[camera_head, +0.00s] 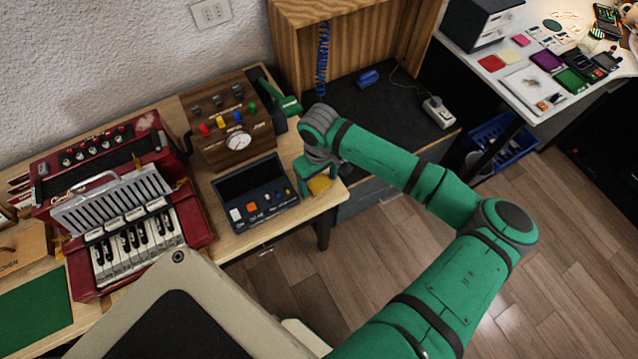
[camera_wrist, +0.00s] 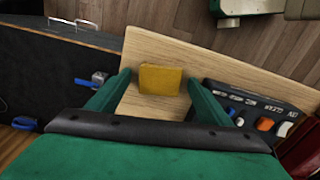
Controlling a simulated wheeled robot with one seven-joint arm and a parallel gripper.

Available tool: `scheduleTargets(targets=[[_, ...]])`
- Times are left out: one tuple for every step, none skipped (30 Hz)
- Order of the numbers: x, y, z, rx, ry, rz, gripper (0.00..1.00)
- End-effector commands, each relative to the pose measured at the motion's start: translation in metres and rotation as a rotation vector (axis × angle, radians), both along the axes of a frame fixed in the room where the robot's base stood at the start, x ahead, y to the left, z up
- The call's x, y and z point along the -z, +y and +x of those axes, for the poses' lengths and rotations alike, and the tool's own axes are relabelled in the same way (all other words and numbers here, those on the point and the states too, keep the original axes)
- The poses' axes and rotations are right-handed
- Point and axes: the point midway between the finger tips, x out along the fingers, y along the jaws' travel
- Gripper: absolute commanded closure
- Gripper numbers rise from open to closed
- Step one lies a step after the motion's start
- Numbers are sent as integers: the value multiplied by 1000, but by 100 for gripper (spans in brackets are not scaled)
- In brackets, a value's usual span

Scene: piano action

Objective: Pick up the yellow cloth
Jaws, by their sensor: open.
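The yellow cloth (camera_head: 319,184) lies at the right end of the wooden workbench, partly hidden by my green gripper in the head view. In the wrist view the cloth (camera_wrist: 160,79) is a small flat yellow rectangle on bare wood. My gripper (camera_wrist: 162,88) is open, with one green finger on each side of the cloth in that view. In the head view the gripper (camera_head: 309,180) is over the table corner. I cannot tell how high the fingers are above the wood.
A dark device with buttons (camera_head: 254,194) sits just left of the gripper. A dark worktop (camera_head: 385,115) with a wooden hood stands behind. The bench's right edge is close.

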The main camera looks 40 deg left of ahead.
Motion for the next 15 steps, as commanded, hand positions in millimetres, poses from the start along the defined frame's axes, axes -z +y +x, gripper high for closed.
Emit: scheduleTargets(targets=[[0,0,0,-1,0,0,27],[0,0,0,-1,0,0,27],[0,1,-1,-2,0,0,27],[0,1,-1,-2,0,0,27],[0,1,-1,-3,0,0,27],[0,1,-1,-3,0,0,32],[0,1,-1,-3,0,0,39],[0,1,-1,-3,0,0,46],[0,1,-1,-3,0,0,55],[0,1,-1,-3,0,0,63],[0,1,-1,-3,0,0,70],[0,1,-1,-2,0,0,70],[0,1,-1,-2,0,0,70],[0,1,-1,-2,0,0,70],[0,1,-1,-2,0,0,70]])
